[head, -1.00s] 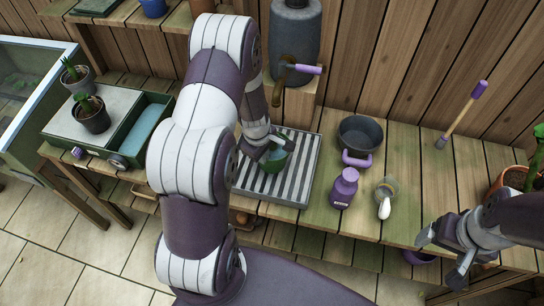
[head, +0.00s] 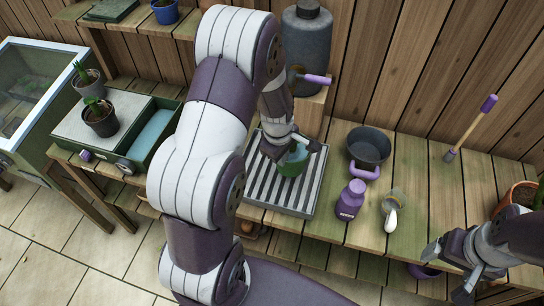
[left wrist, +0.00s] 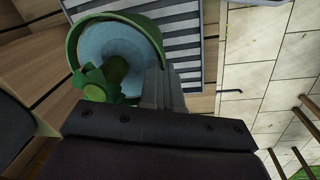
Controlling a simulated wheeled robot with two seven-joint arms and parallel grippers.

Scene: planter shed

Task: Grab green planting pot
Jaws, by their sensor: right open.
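The green planting pot (head: 292,168) is at the striped tray (head: 253,195) in the head view, with a pale bluish inside. My left gripper (head: 294,146) is at the pot's rim and appears shut on it. In the left wrist view the pot (left wrist: 158,38) shows its round rim and pale inside, with a grey finger (left wrist: 160,88) against the rim. A green lobed thing (left wrist: 98,82) shows at the pot's near side. My right gripper (head: 448,268) is open and empty near the bench's right front edge.

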